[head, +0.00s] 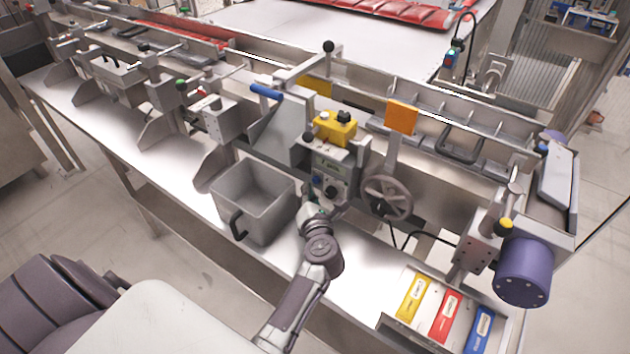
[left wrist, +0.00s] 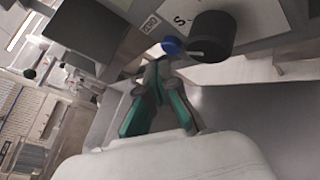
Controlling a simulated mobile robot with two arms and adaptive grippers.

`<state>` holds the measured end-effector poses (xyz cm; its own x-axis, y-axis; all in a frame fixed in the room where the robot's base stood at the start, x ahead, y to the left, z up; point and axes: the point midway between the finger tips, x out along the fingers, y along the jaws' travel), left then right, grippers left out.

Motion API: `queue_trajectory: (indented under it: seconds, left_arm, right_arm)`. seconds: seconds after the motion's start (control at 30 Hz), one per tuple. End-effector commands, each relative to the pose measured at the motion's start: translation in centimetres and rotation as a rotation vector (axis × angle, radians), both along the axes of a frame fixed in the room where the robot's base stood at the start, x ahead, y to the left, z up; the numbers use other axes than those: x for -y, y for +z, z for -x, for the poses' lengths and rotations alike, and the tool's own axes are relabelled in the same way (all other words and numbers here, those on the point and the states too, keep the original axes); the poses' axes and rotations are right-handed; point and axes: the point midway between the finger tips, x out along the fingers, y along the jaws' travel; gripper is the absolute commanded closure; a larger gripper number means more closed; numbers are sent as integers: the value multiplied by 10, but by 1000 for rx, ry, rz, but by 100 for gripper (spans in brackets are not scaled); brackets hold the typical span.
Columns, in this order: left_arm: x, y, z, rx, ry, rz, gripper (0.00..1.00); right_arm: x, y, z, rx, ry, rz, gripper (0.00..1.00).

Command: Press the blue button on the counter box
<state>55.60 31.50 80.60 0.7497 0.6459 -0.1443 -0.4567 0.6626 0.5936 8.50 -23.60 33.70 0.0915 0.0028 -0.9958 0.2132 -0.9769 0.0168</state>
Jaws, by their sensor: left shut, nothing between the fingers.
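The counter box (head: 333,168) is a grey box with a small display on its sloped front, standing on the machine under a yellow button box. In the left wrist view its blue button (left wrist: 172,45) is small and round, beside a large black knob (left wrist: 211,36). My left gripper (head: 308,200) is at the lower front of the counter box. Its closed, empty green-and-grey fingers (left wrist: 158,66) point at the blue button, with the tips right by it. I cannot tell whether they touch it. My right gripper is not in view.
An open grey metal bin (head: 250,192) stands just left of my left gripper. A grey handwheel (head: 387,198) is close on the right. The yellow button box (head: 335,128) sits above. Yellow, red and blue labelled pieces lie on the counter's right end.

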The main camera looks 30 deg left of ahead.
Motion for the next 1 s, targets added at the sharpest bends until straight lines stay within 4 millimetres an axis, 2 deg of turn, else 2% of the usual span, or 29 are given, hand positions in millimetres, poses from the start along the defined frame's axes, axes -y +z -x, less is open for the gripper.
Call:
queue_trajectory:
  seconds: [0.63, 1.0]
  left_arm:
    - [0, 0, 0, 0, 0, 0, 100]
    - [0, 0, -8, 0, 1, -1, 100]
  right_arm:
    - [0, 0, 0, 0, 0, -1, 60]
    - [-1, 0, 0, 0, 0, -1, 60]
